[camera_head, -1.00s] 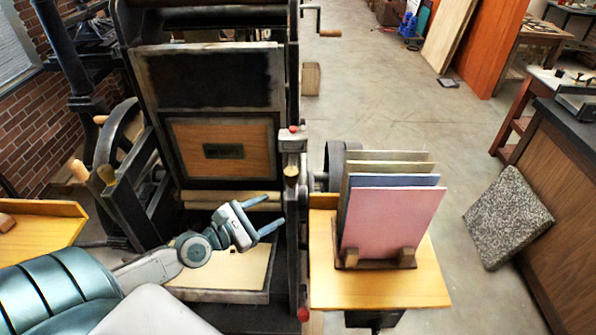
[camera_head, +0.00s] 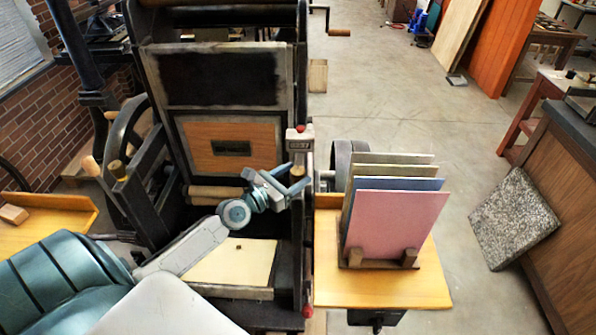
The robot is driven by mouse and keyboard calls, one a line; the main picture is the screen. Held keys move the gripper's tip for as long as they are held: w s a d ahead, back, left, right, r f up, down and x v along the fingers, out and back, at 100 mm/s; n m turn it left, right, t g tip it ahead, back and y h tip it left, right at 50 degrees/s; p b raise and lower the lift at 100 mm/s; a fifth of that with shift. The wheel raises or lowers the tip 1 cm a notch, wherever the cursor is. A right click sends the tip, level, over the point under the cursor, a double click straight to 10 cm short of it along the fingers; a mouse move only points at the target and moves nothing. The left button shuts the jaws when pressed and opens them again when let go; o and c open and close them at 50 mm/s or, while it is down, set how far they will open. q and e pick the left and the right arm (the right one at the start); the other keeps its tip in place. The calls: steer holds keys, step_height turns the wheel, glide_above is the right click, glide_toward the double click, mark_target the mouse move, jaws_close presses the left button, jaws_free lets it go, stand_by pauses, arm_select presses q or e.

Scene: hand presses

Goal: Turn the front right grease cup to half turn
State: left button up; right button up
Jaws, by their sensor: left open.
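The press (camera_head: 215,78) stands upright at centre left. Its front right grease cup (camera_head: 298,172) is a small knob on the right side post, below the counter; my left gripper mostly covers it. My left gripper (camera_head: 297,174) is open, its two blue-grey fingers pointing right, one above and one below the cup in the picture. I cannot tell whether the fingers touch it. A brass front left cup (camera_head: 117,169) shows on the left post. My right gripper is not in view.
A counter with a red button (camera_head: 299,142) sits just above the gripper. To the right, a wooden side table (camera_head: 385,290) carries a rack of coloured boards (camera_head: 395,225). The press bed (camera_head: 230,262) lies below my left forearm.

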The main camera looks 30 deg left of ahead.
arm_select(q)
steer(key=shift+x, duration=0.95)
